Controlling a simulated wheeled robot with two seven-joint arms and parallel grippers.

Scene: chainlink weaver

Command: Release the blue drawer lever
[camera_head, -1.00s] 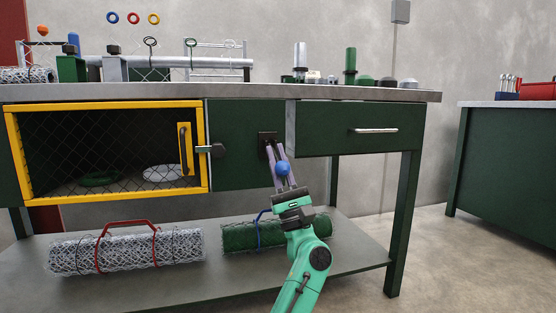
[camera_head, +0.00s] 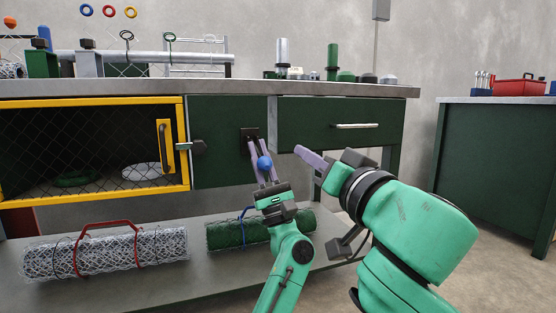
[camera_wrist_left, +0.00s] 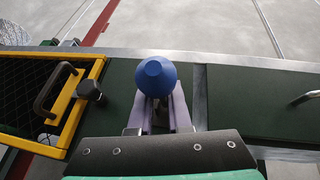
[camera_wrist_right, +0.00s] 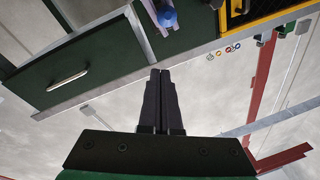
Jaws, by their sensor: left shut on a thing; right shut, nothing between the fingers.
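The blue drawer lever has a round blue knob (camera_head: 265,163) and comes out of a dark mount on the green panel left of the drawer (camera_head: 305,121). My left gripper (camera_head: 260,153) is shut on the lever, its lavender fingers on either side of it. The blue knob (camera_wrist_left: 156,75) hides most of the fingertips in the left wrist view; it also shows in the right wrist view (camera_wrist_right: 167,17). My right gripper (camera_head: 309,156) is shut and empty, right of the lever and in front of the drawer's lower edge. The drawer front looks flush with the bench.
A yellow-framed mesh door (camera_head: 100,194) with a black latch knob (camera_head: 198,147) is on the left. Mesh rolls (camera_head: 105,257) lie on the lower shelf (camera_head: 190,287). Posts and small parts stand on the bench top. A second bench (camera_head: 500,165) stands at the right.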

